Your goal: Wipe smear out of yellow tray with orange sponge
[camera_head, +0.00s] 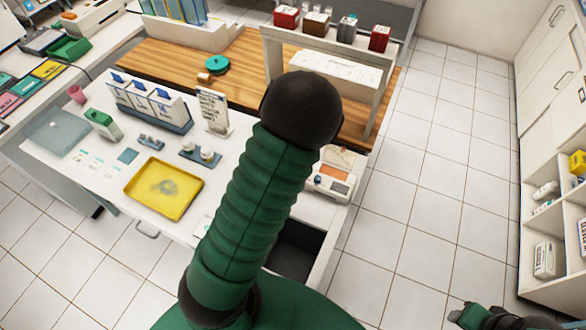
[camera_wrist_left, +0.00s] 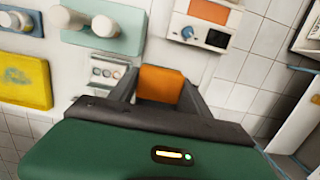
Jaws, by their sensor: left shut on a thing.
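The yellow tray (camera_head: 189,190) lies on the white counter in the head view, with a greyish smear (camera_head: 165,187) in its middle. The tray also shows at the left edge of the left wrist view (camera_wrist_left: 40,98). My left gripper (camera_wrist_left: 159,80) is shut on the orange sponge (camera_wrist_left: 160,86), which sits between its two fingers, to the right of the tray and apart from it. The left gripper and sponge are not visible in the head view, where a green arm covers the middle. Part of my right arm's end (camera_head: 490,318) shows at the bottom right; its fingers are unclear.
A pad with white round items (camera_head: 200,152) stands just behind the tray. A boxed holder (camera_head: 150,105) and a sign stand (camera_head: 213,110) are farther back. A device with an orange screen (camera_head: 332,177) is at the right. White tiled floor (camera_head: 420,190) is clear.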

